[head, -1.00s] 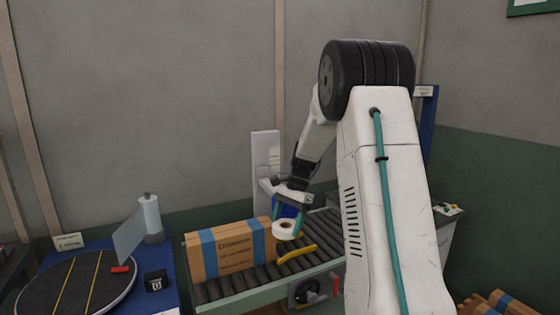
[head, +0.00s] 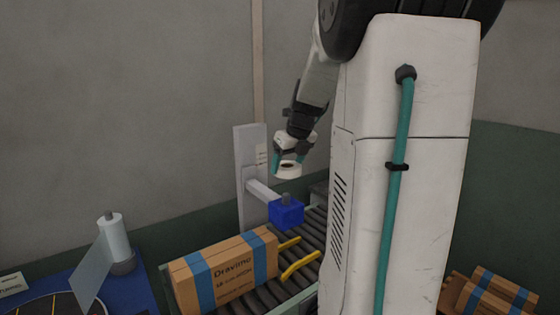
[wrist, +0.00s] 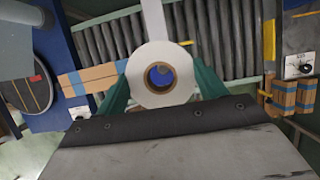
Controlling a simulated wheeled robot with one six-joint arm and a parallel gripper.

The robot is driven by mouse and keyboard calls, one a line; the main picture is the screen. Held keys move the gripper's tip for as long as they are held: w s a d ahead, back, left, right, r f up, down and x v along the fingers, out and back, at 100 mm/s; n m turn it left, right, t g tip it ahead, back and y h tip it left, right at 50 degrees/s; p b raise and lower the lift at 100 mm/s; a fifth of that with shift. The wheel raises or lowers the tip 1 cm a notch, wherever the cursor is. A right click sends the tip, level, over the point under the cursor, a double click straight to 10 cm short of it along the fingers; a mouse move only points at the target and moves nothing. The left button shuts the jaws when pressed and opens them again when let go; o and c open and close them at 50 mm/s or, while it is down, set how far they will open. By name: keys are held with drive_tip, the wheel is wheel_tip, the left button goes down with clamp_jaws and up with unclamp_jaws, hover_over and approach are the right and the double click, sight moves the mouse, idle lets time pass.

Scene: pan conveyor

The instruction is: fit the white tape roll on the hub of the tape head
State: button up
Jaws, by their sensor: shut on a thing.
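The white tape roll (head: 288,171) is in my gripper (head: 290,160), gripped from its two sides by the green fingers. In the head view it shows above the tape head, a blue block (head: 286,213) on a pale arm from an upright post (head: 250,175). The short grey hub (head: 286,197) stands up on the block, bare, with a gap below the roll. In the wrist view the roll (wrist: 137,78) faces me between the fingers, and blue shows through its brown-cored hole. The hub is partly hidden there, so exact alignment is unclear.
A cardboard box with blue tape (head: 225,270) sits on the roller conveyor (head: 315,222), with yellow guides (head: 300,266) beside it. A blue table (head: 140,285) with a film roll (head: 115,238) stands at left. More boxes (head: 495,292) lie at lower right.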

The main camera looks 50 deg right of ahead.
sight(287, 194)
drive_tip(key=shift+w, duration=0.2)
drive_tip(key=shift+f, duration=2.85)
drive_tip(key=shift+f, duration=2.15)
drive_tip(key=o, duration=1.1)
drive_tip(key=v, duration=0.7)
drive_tip(key=shift+s+r, duration=0.25)
drive_tip(key=shift+r, duration=0.1)
